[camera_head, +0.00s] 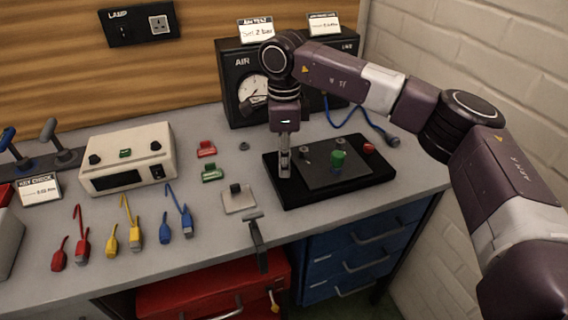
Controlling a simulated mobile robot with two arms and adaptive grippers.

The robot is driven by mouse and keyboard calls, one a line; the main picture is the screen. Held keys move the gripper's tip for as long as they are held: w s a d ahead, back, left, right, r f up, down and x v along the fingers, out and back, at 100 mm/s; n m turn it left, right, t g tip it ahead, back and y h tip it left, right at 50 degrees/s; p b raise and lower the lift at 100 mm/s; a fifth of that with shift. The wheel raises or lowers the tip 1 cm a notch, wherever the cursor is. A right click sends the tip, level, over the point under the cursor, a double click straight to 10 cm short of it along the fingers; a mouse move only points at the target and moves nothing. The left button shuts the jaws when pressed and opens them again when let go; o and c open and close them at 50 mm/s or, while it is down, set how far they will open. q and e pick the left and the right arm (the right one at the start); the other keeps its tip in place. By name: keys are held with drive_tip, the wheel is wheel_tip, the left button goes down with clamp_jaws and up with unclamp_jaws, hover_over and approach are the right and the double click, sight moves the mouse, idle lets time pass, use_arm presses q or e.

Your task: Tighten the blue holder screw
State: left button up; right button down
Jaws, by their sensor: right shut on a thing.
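My right gripper (285,168) points straight down at the left part of a black base plate (350,188) on the bench. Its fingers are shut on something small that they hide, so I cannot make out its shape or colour. No screw that is clearly blue shows there. My left gripper is not in view.
Behind stands a black AIR box with a gauge (253,88); a blue hose (360,120) lies to its right. A cream meter box (127,158), red, yellow and blue leads (186,222) and a T-handled tool (257,240) at the front edge are to the left.

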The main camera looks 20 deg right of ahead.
drive_tip(key=m, duration=0.3)
drive_tip(key=shift+w+r+m+b, duration=0.2)
drive_tip(key=shift+r+m+b, duration=0.1)
drive_tip(key=shift+m, duration=2.1)
drive_tip(key=shift+r, duration=0.1)
drive_tip(key=c, duration=2)
unclamp_jaws()
drive_tip(key=shift+o, duration=1.3)
drive_tip(key=shift+s, duration=0.1)
drive_tip(key=shift+f+b, duration=0.2)
drive_tip(key=shift+b, duration=0.1)
